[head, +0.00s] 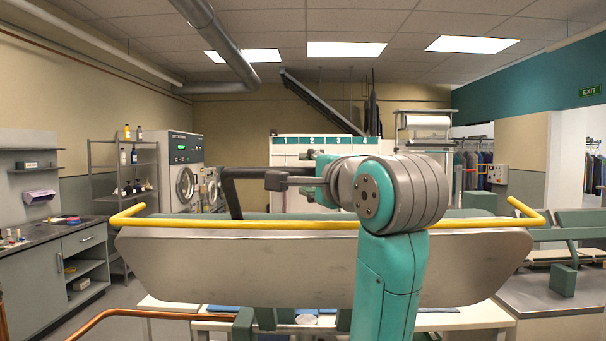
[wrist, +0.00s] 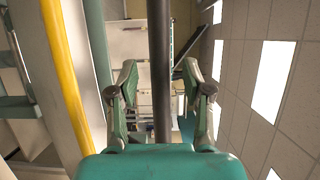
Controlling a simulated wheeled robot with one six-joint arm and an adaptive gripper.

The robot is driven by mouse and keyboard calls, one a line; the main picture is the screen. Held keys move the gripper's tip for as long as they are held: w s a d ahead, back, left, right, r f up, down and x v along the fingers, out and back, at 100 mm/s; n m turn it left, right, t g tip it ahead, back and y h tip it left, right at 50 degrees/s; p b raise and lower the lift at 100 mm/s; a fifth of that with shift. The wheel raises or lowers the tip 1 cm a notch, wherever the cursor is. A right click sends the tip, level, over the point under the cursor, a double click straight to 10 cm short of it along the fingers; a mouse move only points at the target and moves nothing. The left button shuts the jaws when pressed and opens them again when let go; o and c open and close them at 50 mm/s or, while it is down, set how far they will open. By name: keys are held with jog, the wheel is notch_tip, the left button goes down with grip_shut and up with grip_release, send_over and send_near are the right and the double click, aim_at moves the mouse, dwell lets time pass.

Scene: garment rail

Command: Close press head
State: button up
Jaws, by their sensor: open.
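The press head (head: 240,262) is a wide grey plate across the middle of the head view, raised and tilted with its broad face towards me. A yellow rail handle (head: 250,223) runs along its upper edge and wraps both ends. My arm stands in front of it and hides part of its right half. In the wrist view my gripper (wrist: 165,85) is open, its two fingers spread. A dark bar (wrist: 161,60) shows between the fingers, with no finger seen touching it. The yellow rail (wrist: 66,80) passes left of the gripper, apart from it.
A dark bent bar (head: 232,195) rises behind the press head. A copper-coloured pipe (head: 150,313) curves low in front. Another press (head: 560,290) stands at the right, a counter (head: 75,240) and shelf rack (head: 125,165) at the left. Open floor shows at the lower left.

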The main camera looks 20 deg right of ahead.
aim_at(306, 174)
jog(key=shift+w+a, duration=0.1)
jog(key=shift+w, duration=1.5)
grip_shut()
